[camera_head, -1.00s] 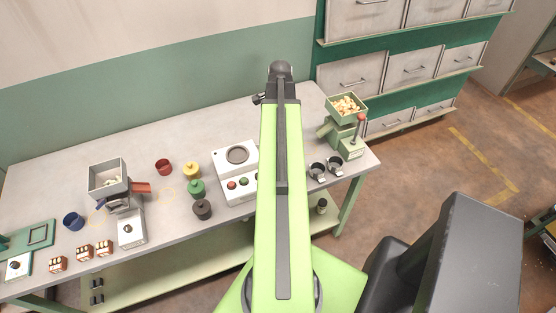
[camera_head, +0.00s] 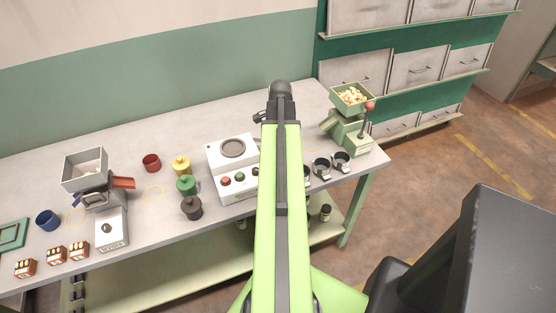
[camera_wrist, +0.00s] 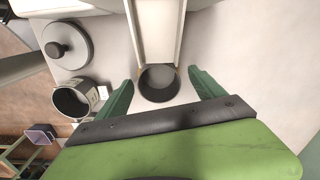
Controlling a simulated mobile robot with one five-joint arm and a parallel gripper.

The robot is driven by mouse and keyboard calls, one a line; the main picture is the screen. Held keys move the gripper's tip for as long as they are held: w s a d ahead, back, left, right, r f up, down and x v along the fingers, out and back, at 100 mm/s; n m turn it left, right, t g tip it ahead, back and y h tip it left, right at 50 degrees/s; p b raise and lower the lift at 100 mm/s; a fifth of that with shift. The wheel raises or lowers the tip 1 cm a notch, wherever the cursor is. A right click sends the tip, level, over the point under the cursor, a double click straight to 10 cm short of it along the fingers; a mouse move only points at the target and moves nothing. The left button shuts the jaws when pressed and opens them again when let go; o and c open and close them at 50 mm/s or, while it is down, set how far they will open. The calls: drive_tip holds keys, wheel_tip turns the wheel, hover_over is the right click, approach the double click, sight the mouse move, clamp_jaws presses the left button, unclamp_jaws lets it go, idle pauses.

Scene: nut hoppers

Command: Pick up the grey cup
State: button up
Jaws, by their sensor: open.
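In the wrist view, a dark grey round cup (camera_wrist: 158,90) stands on the pale tabletop, at the end of a pale straight-walled chute or channel. My gripper (camera_wrist: 161,80) is open around it, one green finger on each side, with gaps between fingers and cup. In the wrist view a second dark cup (camera_wrist: 72,101) with a pale label stands to the left. In the head view my arm hides the gripper and the cup between its fingers. Dark cups show right of my arm (camera_head: 341,161).
In the head view, a green hopper of nuts (camera_head: 351,97) stands at the bench's right end. A white console (camera_head: 231,160) and coloured jars (camera_head: 186,186) are left of my arm.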

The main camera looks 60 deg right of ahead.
drive_tip(key=shift+f, duration=0.75)
drive_tip(key=shift+r, duration=0.2)
drive_tip(key=c, duration=1.4)
drive_tip(key=shift+r+p, duration=0.65)
drive_tip(key=r+p, duration=0.4)
drive_tip(key=shift+s, duration=0.25)
drive_tip(key=s+r+p, duration=0.2)
drive_tip(key=s, duration=0.1)
drive_tip(key=s+r+p, duration=0.1)
drive_tip(key=s, duration=0.3)
drive_tip(key=s+d+r+p, duration=0.1)
drive_tip(key=s+r+p, duration=0.1)
drive_tip(key=s, duration=0.2)
drive_tip(key=shift+s+r+p, duration=0.1)
drive_tip(key=shift+r+p, duration=0.25)
